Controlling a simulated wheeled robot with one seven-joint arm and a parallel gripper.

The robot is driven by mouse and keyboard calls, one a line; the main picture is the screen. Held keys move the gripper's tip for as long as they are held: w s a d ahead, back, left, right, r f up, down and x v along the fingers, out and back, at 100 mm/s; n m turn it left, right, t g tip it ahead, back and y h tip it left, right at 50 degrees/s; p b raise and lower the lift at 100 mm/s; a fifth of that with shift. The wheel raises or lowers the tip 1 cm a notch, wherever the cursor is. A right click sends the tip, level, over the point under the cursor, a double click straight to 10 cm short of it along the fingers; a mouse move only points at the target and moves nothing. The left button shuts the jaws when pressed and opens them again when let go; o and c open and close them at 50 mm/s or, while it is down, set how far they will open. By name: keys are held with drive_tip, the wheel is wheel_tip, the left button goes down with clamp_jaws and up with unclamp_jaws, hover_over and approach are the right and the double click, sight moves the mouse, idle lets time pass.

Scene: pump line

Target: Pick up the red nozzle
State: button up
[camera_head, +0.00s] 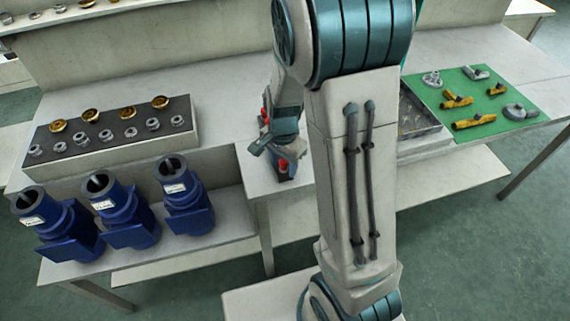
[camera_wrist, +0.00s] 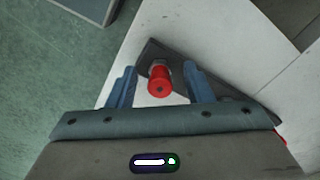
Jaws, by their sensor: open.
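The red nozzle (camera_wrist: 159,84) stands between the two blue fingers of my gripper (camera_wrist: 160,72) in the wrist view. Gaps show on both sides of it, so the fingers are open and apart from it. A grey metal part shows at its far end, over a dark angular base (camera_wrist: 152,50). In the head view the nozzle (camera_head: 284,166) shows as a small red piece just below my gripper (camera_head: 272,148), at the front of the middle bench. My arm and gripper partly hide that spot.
Three blue pump bodies (camera_head: 122,219) stand on a low shelf at left. Behind them a dark-topped block (camera_head: 70,142) holds several brass and steel rings. At right, a green mat (camera_head: 480,85) carries yellow and grey parts beside a metal tray (camera_head: 420,118).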

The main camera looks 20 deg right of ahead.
clamp_jaws()
drive_tip(key=shift+r, duration=0.15)
